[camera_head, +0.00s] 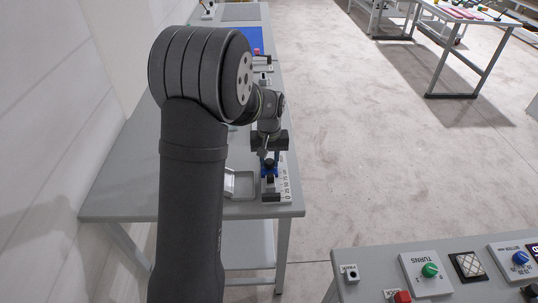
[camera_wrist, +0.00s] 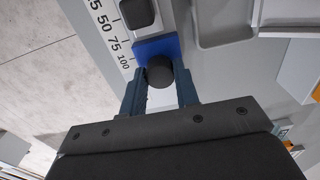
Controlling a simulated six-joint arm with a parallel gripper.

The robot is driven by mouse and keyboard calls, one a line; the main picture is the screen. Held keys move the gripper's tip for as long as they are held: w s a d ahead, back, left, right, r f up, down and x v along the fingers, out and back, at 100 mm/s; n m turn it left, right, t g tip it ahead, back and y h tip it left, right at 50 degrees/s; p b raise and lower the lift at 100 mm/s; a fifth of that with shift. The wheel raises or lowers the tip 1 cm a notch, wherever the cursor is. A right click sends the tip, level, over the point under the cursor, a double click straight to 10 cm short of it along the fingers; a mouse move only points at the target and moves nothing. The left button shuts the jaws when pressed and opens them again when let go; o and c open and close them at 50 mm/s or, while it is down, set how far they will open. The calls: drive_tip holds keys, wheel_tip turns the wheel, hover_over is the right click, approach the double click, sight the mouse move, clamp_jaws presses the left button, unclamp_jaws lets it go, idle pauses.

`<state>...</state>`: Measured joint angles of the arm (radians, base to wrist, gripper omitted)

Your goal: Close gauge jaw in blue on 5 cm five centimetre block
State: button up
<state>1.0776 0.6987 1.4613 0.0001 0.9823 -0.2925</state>
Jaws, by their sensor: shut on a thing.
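The gauge's blue jaw (camera_wrist: 150,47) sits on a light rail beside a printed scale (camera_wrist: 109,30), around the 75 to 100 marks in the wrist view. It also shows in the head view (camera_head: 268,171). A round black knob (camera_wrist: 159,72) stands at the blue jaw. My gripper (camera_wrist: 160,80) has its two fingers on either side of this knob and is shut on it. A dark block-like piece (camera_wrist: 138,12) lies further along the rail, with a small gap to the blue jaw. I cannot tell whether it is the five centimetre block.
A shallow grey tray (camera_head: 240,184) lies left of the gauge in the head view. The gauge is near the grey bench's (camera_head: 115,185) front right corner. A second table with a green knob panel (camera_head: 428,270) stands at the lower right. Open floor lies between.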

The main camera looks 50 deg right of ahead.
sight(269, 161)
drive_tip(key=o, duration=0.7)
drive_tip(key=shift+o, duration=0.2)
drive_tip(key=shift+r, duration=0.1)
wheel_tip(269, 161, up, 17)
drive_tip(key=shift+r, duration=0.1)
